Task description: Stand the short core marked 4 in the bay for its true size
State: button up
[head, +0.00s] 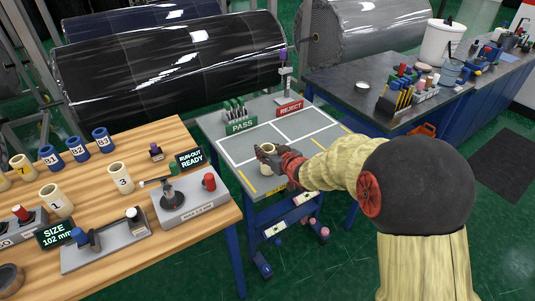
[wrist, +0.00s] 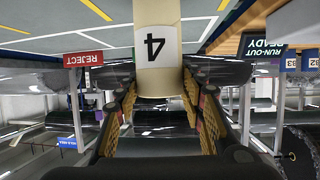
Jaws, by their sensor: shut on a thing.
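The short core marked 4 (wrist: 157,75) is cream with a black 4 on a white label. In the wrist view it appears upside down between the fingers. My gripper (head: 268,155) is shut on it. In the head view the core (head: 267,173) is upright over the front left part of the grey bay table (head: 238,150), which white lines divide into bays. I cannot tell whether its base touches the table. My fingers hide part of the core. The size display (head: 55,234) reads 102 mm.
The wooden bench (head: 135,141) at left holds cores 1 (head: 57,202) and 3 (head: 121,178), and the run-out gauge (head: 184,200). The other marked bays look empty.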

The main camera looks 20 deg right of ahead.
jog(key=shift+f, duration=0.2)
jog(key=shift+f, duration=0.15)
jog(key=o, duration=1.2)
jog(key=shift+o, duration=0.8)
